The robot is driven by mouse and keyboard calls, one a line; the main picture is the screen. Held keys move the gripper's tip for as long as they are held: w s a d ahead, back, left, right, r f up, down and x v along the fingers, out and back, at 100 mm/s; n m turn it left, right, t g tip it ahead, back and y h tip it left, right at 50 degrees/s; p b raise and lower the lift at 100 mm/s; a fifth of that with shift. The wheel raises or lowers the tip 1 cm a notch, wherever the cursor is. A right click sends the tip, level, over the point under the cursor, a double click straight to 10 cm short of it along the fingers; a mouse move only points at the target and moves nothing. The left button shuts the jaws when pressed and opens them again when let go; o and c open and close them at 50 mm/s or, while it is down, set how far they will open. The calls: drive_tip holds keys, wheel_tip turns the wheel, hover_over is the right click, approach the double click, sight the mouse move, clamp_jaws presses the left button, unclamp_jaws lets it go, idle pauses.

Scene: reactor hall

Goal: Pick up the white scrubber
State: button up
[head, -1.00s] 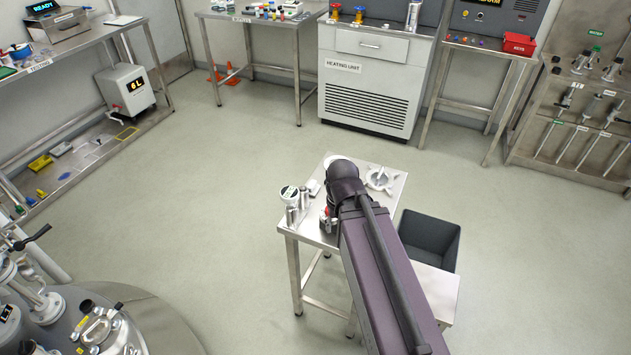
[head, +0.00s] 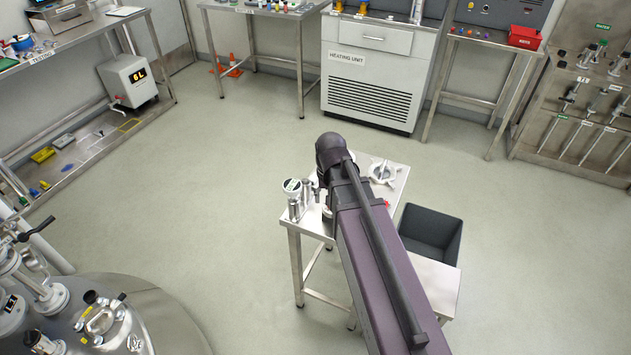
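A small pale block (head: 62,141), likely the white scrubber, lies beside a yellow block (head: 42,154) on the lower shelf at the far left. It is too small to be sure of. My arm reaches over the small steel table (head: 312,229) in the middle, far to the right of that shelf. My gripper is hidden below my dark wrist, so its fingers and anything in them cannot be seen.
The small table holds a round gauge-like item, metal cylinders and a mortar (head: 383,172). A dark grey bin (head: 430,232) stands to its right. A round steel vessel (head: 130,310) fills the lower left. The floor between table and left shelf is clear.

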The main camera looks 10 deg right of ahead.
sight(314, 177)
drive_tip(key=w+m, duration=0.5)
drive_tip(key=w, duration=1.7)
drive_tip(key=shift+r+m+p, duration=0.3)
drive_tip(key=shift+r+p, duration=0.05)
drive_tip(key=shift+r, duration=0.05)
drive_tip(key=shift+f, duration=0.15)
wheel_tip(314, 177, down, 8)
drive_tip(key=b, duration=0.8)
drive_tip(key=shift+f+b, duration=0.2)
drive_tip(key=shift+b, duration=0.15)
drive_tip(key=shift+f, duration=0.1)
drive_tip(key=shift+f+b, duration=2.5)
drive_tip(key=shift+b, duration=0.1)
clamp_jaws()
